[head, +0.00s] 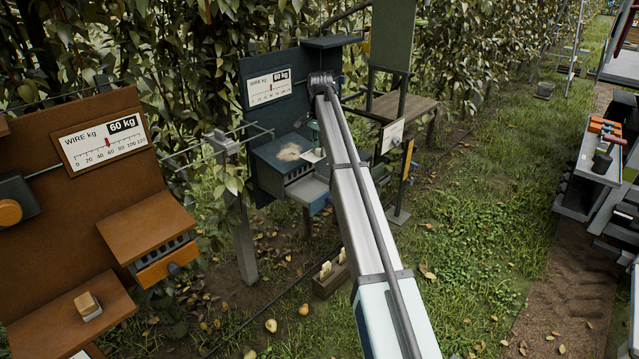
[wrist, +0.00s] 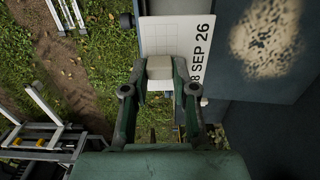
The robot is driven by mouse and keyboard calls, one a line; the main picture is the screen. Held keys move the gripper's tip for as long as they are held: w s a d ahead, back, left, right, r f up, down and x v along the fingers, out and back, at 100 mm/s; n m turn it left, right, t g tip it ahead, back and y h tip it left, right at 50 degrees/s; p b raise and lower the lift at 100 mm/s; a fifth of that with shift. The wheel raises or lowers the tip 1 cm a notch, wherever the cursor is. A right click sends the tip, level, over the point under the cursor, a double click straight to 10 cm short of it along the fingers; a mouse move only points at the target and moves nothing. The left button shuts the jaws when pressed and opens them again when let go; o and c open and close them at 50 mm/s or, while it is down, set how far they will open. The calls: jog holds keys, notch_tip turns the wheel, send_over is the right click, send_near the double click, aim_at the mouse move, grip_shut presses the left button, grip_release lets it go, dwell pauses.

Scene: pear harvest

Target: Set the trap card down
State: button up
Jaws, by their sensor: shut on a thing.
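The trap card (wrist: 166,36) is a pale sheet with a grid and the printed date "SEP 26" along its right side in the wrist view. A beige block (wrist: 160,67) at its near edge sits between the fingertips. My gripper (wrist: 159,78) is shut on this block. The card lies at the left edge of a dark blue-grey surface (wrist: 245,120) bearing a beige speckled patch (wrist: 264,38). I cannot tell if the card touches it. In the head view, the card (head: 313,155) is a small pale patch by the blue station's box (head: 270,155); my gripper is largely hidden.
The blue station has a wire gauge (head: 270,87) reading 60 kg and a blue drawer (head: 318,200). An orange-brown station (head: 75,220) stands at the left. A small wooden box (head: 331,275) with pale tags is on the ground. Grass (head: 470,240) at right is open.

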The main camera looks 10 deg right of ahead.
notch_tip(320, 180, down, 15)
jog(key=p, duration=0.4)
jog(key=shift+r, duration=0.2)
jog(key=shift+f, duration=0.1)
jog(key=shift+f, duration=0.6)
jog(key=o, duration=0.5)
jog(key=shift+r, duration=0.15)
notch_tip(320, 180, up, 13)
jog(key=b, duration=0.3)
